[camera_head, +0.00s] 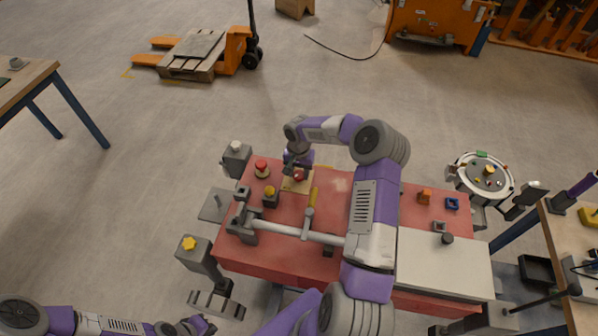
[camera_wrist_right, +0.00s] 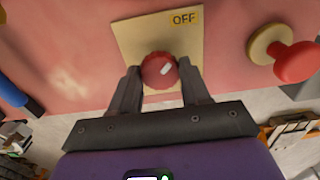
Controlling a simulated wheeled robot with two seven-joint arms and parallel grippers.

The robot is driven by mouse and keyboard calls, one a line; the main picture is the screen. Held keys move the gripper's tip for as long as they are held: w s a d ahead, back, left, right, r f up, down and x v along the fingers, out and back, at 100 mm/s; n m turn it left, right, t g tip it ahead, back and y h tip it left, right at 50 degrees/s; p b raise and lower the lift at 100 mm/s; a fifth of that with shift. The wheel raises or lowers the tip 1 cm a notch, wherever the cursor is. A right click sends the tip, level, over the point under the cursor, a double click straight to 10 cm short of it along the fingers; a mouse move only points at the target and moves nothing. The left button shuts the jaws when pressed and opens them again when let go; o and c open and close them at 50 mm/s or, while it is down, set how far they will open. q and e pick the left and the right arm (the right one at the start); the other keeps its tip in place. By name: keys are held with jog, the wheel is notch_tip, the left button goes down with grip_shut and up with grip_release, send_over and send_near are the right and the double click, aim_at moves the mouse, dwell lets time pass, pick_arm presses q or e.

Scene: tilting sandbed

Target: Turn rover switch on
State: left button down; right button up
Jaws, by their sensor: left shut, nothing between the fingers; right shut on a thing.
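The rover switch is a round red knob (camera_wrist_right: 157,70) with a short white mark, on a beige plate (camera_wrist_right: 137,38) fixed to the red table. A yellow OFF label (camera_wrist_right: 184,18) is on the plate, and the white mark slants toward it. My right gripper (camera_wrist_right: 160,78) is shut on the knob, one finger on each side. In the head view my right gripper (camera_head: 298,173) is over the beige plate (camera_head: 290,186) near the table's far edge and partly hides the knob. My left gripper (camera_head: 203,325) is shut and empty at the bottom left, away from the table.
A red mushroom button (camera_wrist_right: 295,62) stands beside the plate; it also shows in the head view (camera_head: 261,166). A yellow-topped knob (camera_head: 270,194), a yellow lever (camera_head: 313,197) and a grey horizontal bar (camera_head: 300,232) are close by.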

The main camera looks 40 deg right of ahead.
jog(key=shift+c, duration=0.5)
jog(key=m+b, duration=0.3)
jog(key=shift+m, duration=0.4)
jog(key=shift+m+b, duration=0.8)
jog(key=shift+m, duration=0.1)
jog(key=m+b, duration=0.1)
jog(key=m, duration=0.1)
jog(key=shift+m, duration=1.3)
jog(key=m, duration=0.2)
jog(key=shift+r+m, duration=0.1)
jog(key=shift+m, duration=0.2)
jog(key=m+p, duration=0.1)
jog(key=m, duration=0.4)
jog(key=shift+p, duration=0.3)
